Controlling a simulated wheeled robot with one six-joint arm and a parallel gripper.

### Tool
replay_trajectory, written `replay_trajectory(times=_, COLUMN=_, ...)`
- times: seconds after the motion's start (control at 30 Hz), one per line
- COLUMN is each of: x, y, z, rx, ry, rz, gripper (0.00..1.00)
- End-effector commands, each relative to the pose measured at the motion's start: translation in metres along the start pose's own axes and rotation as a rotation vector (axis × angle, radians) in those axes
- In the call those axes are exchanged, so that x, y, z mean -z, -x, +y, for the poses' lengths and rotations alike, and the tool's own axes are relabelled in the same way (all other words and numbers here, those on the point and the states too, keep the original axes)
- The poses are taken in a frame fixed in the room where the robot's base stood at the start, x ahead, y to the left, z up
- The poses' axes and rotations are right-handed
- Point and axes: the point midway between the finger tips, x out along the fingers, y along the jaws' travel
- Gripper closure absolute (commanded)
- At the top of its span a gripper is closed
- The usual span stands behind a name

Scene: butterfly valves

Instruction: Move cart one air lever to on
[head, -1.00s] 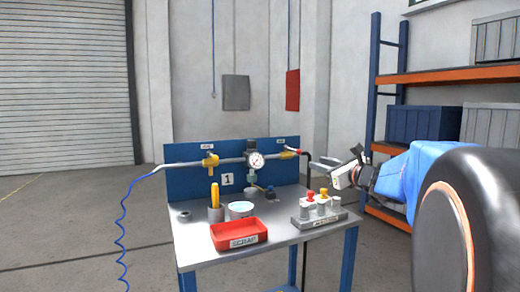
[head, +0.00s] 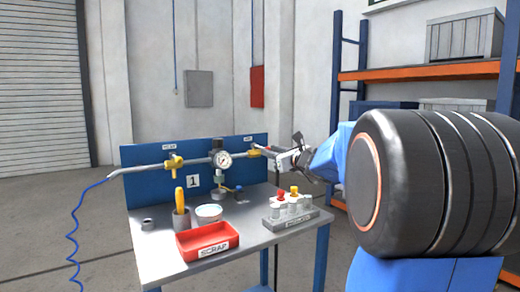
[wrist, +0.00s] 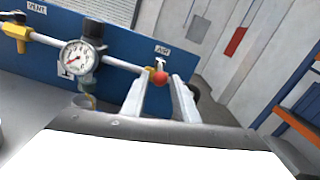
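Cart one (head: 150,262) is a metal-topped bench with a blue back panel and a plate marked 1 (head: 193,181). A pipe runs along the panel to the yellow air valve (head: 254,151) at its right end, below a small label. The air lever has a red end, which shows as a round red knob (wrist: 160,78) in the wrist view. My gripper (wrist: 158,82) is open, its two pale fingers on either side of the knob. I cannot tell whether they touch it. In the head view my gripper (head: 272,153) partly hides the lever.
A pressure gauge (head: 222,160) and a second yellow valve (head: 173,162) sit left along the pipe. A red scrap tray (head: 207,241), a cup with a yellow handle (head: 181,214) and a grey block with red and yellow caps (head: 291,215) stand on the bench. Shelving (head: 420,71) stands right.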

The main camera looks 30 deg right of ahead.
Motion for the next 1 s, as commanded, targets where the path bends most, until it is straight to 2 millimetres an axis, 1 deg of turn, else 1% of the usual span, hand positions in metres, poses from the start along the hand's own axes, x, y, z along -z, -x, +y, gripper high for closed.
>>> replay_trajectory(times=0.03, x=0.0, y=-0.01, z=0.0, rx=-0.002, ry=0.0, rz=-0.001, gripper=0.73)
replay_trajectory(times=0.2, x=0.0, y=-0.04, z=0.0, rx=-0.001, ry=-0.001, rz=0.0, gripper=0.73)
replay_trajectory(times=0.3, x=0.0, y=-0.055, z=0.001, rx=-0.002, ry=0.001, rz=-0.001, gripper=0.73)
replay_trajectory(times=0.43, x=0.0, y=-0.07, z=0.0, rx=-0.001, ry=-0.001, rz=0.0, gripper=0.73)
replay_trajectory(times=0.6, x=0.0, y=-0.08, z=0.0, rx=-0.001, ry=0.001, rz=-0.001, gripper=0.73)
replay_trajectory(times=0.9, x=0.0, y=-0.081, z=0.0, rx=0.0, ry=0.001, rz=-0.001, gripper=0.73)
replay_trajectory(times=0.93, x=0.0, y=-0.081, z=0.0, rx=0.0, ry=0.001, rz=-0.001, gripper=0.75)
replay_trajectory(times=0.97, x=0.0, y=-0.081, z=0.0, rx=0.0, ry=0.001, rz=-0.001, gripper=0.82)
replay_trajectory(times=1.0, x=0.0, y=-0.081, z=0.0, rx=0.0, ry=0.001, rz=-0.001, gripper=0.92)
